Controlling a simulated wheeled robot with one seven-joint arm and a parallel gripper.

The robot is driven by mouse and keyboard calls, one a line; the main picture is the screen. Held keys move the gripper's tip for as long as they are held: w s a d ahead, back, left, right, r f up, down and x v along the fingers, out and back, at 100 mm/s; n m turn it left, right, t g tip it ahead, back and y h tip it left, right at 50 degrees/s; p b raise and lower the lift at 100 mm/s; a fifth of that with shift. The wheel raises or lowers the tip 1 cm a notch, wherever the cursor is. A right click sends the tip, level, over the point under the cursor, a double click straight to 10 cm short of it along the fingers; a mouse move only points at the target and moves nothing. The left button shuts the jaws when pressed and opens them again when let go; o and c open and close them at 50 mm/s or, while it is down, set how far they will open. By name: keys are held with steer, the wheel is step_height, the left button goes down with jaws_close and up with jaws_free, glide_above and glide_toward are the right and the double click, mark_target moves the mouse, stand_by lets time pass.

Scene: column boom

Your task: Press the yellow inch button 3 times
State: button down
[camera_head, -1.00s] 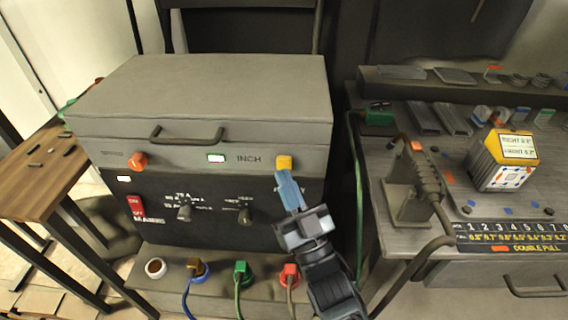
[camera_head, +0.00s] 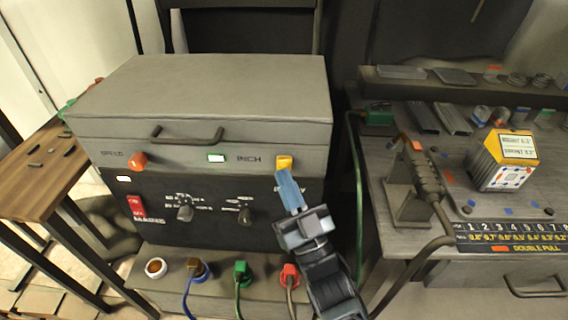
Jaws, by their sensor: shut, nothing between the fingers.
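The yellow inch button (camera_head: 284,161) is on the front panel of the grey machine (camera_head: 205,95), right of the INCH label (camera_head: 249,159). My gripper (camera_head: 284,175) is shut and empty, with its blue fingers pointing up at the button from just below. The fingertips overlap the button's lower edge in the picture. I cannot tell whether they touch it. A small lit display (camera_head: 216,158) sits left of the INCH label.
An orange button (camera_head: 138,161), a red switch (camera_head: 136,206) and two dark knobs (camera_head: 185,212) are on the same panel. Coloured plugs with cables (camera_head: 241,272) stand below. A workbench (camera_head: 400,262) with a clamped tool stands at right, a wooden table (camera_head: 38,185) at left.

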stand_by(0.4)
steer(key=shift+w+b, duration=0.35)
steer(key=shift+w, duration=0.05)
steer(key=shift+w+b, duration=0.35)
steer(key=shift+w, duration=0.15)
stand_by(0.7)
steer(key=shift+s, duration=0.9)
steer(key=shift+s+a+p, duration=0.1)
steer(key=shift+s+p, duration=0.45)
steer(key=shift+s, duration=2)
steer(key=shift+r, duration=0.1)
stand_by(0.7)
